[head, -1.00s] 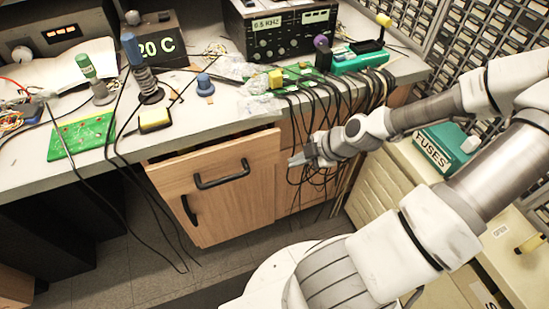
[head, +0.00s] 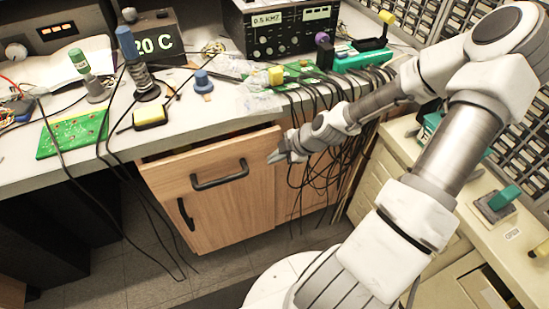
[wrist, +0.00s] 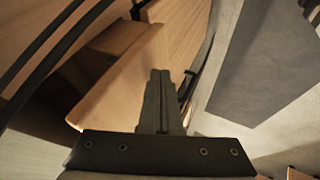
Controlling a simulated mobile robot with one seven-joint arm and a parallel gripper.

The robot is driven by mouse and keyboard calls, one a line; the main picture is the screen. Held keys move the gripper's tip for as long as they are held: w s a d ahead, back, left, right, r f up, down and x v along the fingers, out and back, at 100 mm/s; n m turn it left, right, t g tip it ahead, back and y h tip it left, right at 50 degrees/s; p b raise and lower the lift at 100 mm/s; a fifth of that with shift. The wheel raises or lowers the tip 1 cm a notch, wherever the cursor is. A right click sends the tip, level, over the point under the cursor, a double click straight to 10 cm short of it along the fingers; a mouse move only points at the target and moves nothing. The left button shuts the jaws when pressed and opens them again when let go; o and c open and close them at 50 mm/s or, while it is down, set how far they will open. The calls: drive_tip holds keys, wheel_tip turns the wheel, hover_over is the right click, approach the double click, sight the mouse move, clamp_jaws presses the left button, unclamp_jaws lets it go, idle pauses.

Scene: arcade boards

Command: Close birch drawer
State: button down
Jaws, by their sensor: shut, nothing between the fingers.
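The birch drawer (head: 180,170) is under the workbench and stands partly open, with a dark gap above its front. Its black bar handle (head: 220,175) faces outward. My gripper (head: 274,157) is shut and empty, close to the right end of the drawer front. In the wrist view the closed fingers (wrist: 161,75) point over the wooden drawer front (wrist: 178,40), with a dark handle (wrist: 192,82) to their right. I cannot tell whether the fingers touch the wood.
Black cables (head: 318,175) hang beside my gripper, and others hang left of the drawer. The workbench (head: 60,175) above holds a green circuit board (head: 72,133) and instruments. A cream cabinet (head: 395,180) stands at the right.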

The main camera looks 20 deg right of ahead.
sight(269, 147)
drive_tip(key=w, duration=0.4)
drive_tip(key=shift+w, duration=0.3)
drive_tip(key=shift+s, duration=0.25)
